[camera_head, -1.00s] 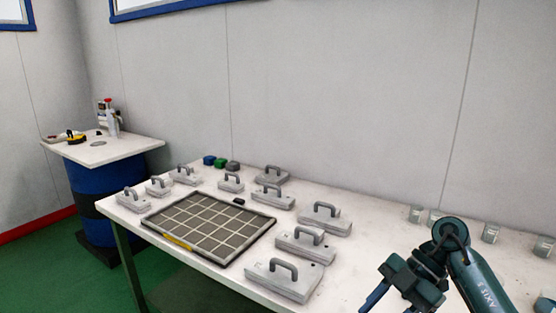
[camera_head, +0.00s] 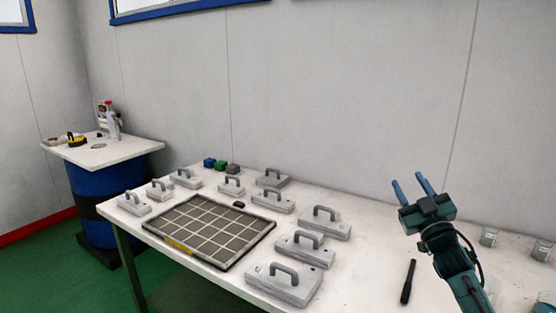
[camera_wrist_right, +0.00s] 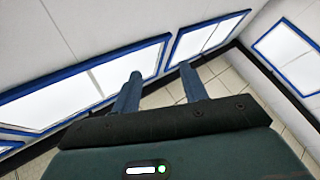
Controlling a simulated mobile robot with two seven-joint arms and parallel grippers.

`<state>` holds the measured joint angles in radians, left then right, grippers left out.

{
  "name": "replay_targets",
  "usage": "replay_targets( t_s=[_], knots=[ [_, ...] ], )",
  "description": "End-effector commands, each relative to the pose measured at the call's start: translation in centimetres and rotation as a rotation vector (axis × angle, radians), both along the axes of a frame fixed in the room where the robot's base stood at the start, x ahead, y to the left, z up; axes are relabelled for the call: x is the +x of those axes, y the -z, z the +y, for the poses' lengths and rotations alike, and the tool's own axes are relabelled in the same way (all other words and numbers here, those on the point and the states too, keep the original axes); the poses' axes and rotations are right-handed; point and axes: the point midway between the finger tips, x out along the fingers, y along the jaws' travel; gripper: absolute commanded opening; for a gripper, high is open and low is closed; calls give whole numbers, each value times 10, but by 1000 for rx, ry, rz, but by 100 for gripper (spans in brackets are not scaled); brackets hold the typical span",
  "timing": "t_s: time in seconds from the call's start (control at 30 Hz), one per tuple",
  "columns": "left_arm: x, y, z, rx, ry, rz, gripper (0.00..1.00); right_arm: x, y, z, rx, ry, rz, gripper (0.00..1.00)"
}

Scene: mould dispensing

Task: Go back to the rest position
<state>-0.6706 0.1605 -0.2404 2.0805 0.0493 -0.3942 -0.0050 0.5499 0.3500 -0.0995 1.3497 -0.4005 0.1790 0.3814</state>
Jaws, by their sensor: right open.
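My right gripper (camera_head: 411,187) is raised above the right part of the white table, its two blue fingers pointing up and apart. It is open and empty. In the right wrist view its fingers (camera_wrist_right: 160,90) also stand apart with nothing between them, and the wall windows lie beyond. My left gripper is not in view.
The white table (camera_head: 365,270) bears a gridded tray (camera_head: 268,229) with several handled grey moulds (camera_head: 284,285) around it. A black stick-like object (camera_head: 408,282) lies below my right gripper. Glass jars (camera_head: 488,237) stand at the right. A blue barrel (camera_head: 88,190) stands at the left.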

Motion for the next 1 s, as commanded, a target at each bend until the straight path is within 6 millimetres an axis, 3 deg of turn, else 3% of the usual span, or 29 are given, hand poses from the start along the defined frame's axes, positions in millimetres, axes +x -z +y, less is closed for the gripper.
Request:
replay_targets(
  t_s=[0.13, 0.33, 0.57, 0.77, 0.9, 1.0],
  knots=[
    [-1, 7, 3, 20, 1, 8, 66, 14, 36, -32, 64, 159, 205, 43],
    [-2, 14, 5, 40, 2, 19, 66, 18, 91, -48, 90, 243, 494, 43],
    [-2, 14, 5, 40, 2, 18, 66, -31, 179, -2, 73, 172, 615, 43],
    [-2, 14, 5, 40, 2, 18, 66, -106, 259, 49, 80, 88, 741, 43],
    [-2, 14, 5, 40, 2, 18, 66, -187, 313, 92, 112, 16, 854, 43],
    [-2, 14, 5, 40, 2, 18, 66, -250, 338, 120, 149, -29, 936, 43]
  ],
)
